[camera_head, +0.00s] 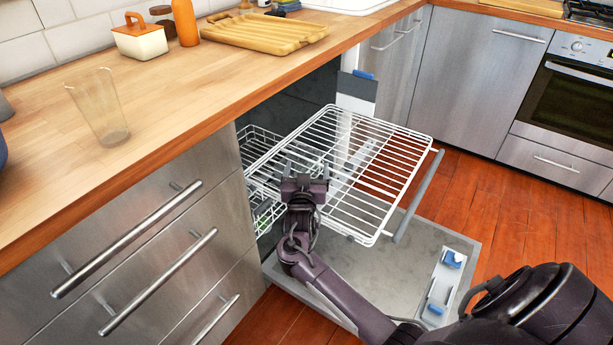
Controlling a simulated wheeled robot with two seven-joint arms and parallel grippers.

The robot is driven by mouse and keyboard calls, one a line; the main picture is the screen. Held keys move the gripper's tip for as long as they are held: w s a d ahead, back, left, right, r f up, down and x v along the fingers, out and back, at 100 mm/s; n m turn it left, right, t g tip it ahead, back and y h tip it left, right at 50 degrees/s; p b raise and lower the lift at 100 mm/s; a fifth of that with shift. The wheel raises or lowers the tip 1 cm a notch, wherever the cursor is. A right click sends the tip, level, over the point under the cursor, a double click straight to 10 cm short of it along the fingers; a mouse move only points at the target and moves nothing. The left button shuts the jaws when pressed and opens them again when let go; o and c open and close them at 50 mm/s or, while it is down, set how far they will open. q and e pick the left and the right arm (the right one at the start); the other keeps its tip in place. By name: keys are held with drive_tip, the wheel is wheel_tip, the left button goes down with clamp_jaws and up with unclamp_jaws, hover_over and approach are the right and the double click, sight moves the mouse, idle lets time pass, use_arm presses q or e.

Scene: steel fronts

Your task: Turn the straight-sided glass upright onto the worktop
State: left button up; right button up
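A clear straight-sided glass (100,112) stands on the wooden worktop (190,88) at the left. Its wide rim is up and its narrower base is down on the wood. It looks upright, with nothing touching it. My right gripper (306,168) comes in from the lower right and is over the left part of the pulled-out upper dishwasher rack (385,165). Its two fingers stand apart, with no object visible between them. It is well to the right of the glass. My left gripper is not in view.
The dishwasher door (385,270) is folded down, with a rack jutting over it. A wooden tray (265,32), orange bottle (186,22) and lidded box (140,40) stand at the back of the worktop. Bare worktop surrounds the glass.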

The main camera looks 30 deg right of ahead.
drive_tip(key=shift+w+d, duration=0.1)
drive_tip(key=shift+w, duration=0.05)
drive_tip(key=c, duration=1.1)
drive_tip(key=shift+c, duration=0.3)
drive_tip(key=shift+r, duration=0.1)
